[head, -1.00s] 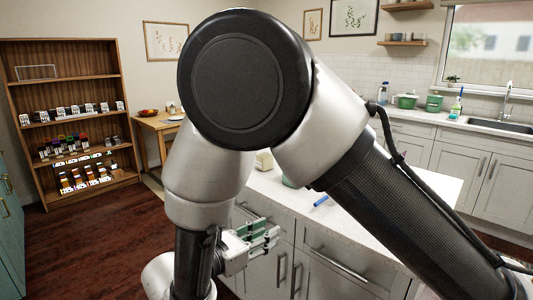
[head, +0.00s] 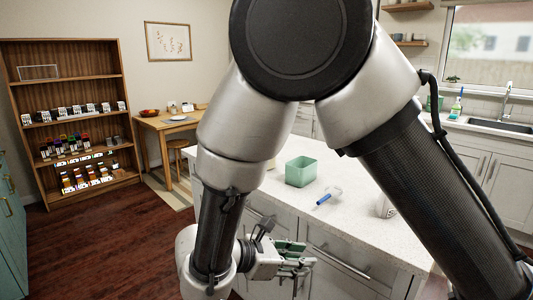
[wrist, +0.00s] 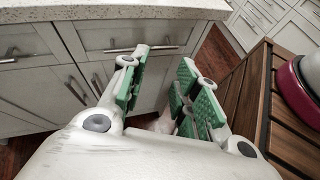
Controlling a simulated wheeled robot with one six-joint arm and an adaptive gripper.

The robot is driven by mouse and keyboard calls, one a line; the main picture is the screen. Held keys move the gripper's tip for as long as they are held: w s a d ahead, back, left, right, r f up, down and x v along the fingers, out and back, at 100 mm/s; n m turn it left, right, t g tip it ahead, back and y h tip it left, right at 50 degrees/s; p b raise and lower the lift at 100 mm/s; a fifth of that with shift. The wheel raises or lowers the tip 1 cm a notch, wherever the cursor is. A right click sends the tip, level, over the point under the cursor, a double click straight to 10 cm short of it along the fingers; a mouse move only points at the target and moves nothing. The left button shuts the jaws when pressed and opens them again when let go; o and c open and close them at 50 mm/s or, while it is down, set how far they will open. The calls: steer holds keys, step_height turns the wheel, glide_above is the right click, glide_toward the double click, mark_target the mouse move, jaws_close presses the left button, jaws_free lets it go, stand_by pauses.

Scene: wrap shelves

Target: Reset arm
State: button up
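My gripper (head: 296,262) is in front of the island's drawer fronts, below the counter edge. In the wrist view my gripper (wrist: 160,90) has its green-padded fingers spread apart with nothing between them. My arm fills the middle and right of the head view and hides part of the island and the wall behind.
The white island counter (head: 345,235) holds a green bin (head: 301,171), a blue-handled tool (head: 324,199) and a whitish container (head: 386,207) partly behind my arm. A stocked wooden shelf (head: 76,88) stands left. Wooden slats (wrist: 290,130) lie close right of my gripper. The floor at left is clear.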

steer(key=s+d+r+m+y, duration=0.2)
steer(key=d+r+m+y, duration=0.2)
steer(key=d, duration=0.5)
steer(key=s+d+r+m+y, duration=0.3)
steer(key=d+r+m, duration=0.5)
steer(key=d+m, duration=0.2)
steer(key=s+d+r+m+g+y, duration=0.1)
steer(key=s+d+r+m+y, duration=0.2)
steer(key=d+r+m, duration=0.4)
steer(key=d+m+y, duration=0.1)
steer(key=d, duration=0.2)
steer(key=shift+d+y, duration=0.2)
steer(key=shift+y, duration=0.1)
